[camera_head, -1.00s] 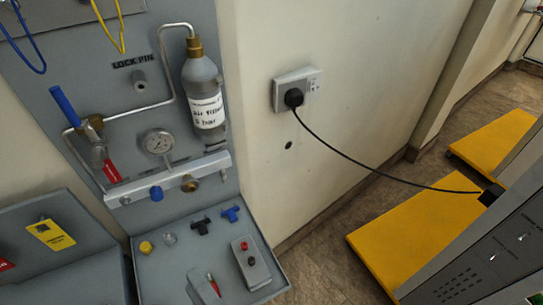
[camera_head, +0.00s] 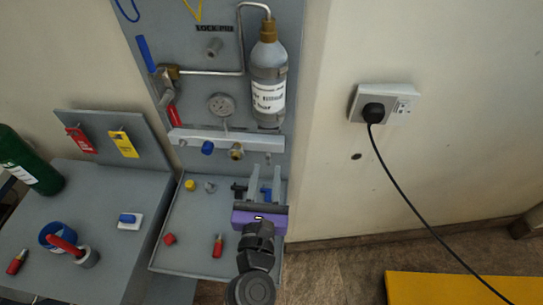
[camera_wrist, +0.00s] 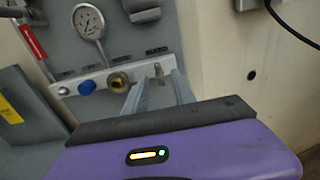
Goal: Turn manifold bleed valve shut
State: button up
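The manifold (camera_head: 225,141) is a pale horizontal bar on the grey wall panel. It carries a blue knob (camera_head: 207,147), a brass fitting (camera_head: 237,151) and a small metal fitting (camera_head: 268,157) at its right end, which looks like the bleed valve. In the wrist view this small fitting (camera_wrist: 158,71) stands upright, between and beyond the fingertips. Its labels are too small to read. My gripper (camera_head: 266,173) has a purple body and grey fingers. In the wrist view my gripper (camera_wrist: 160,77) is open and empty, just short of the manifold and apart from it.
A pressure gauge (camera_head: 221,104) and a labelled cylinder (camera_head: 268,85) sit above the manifold. A grey tray (camera_head: 190,249) with small parts lies below, partly hidden by my arm. A socket (camera_head: 384,103) with a black cable (camera_head: 420,208) is to the right.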

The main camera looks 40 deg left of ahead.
aim_at(268, 161)
jog(key=shift+x, duration=2.7)
grip_shut()
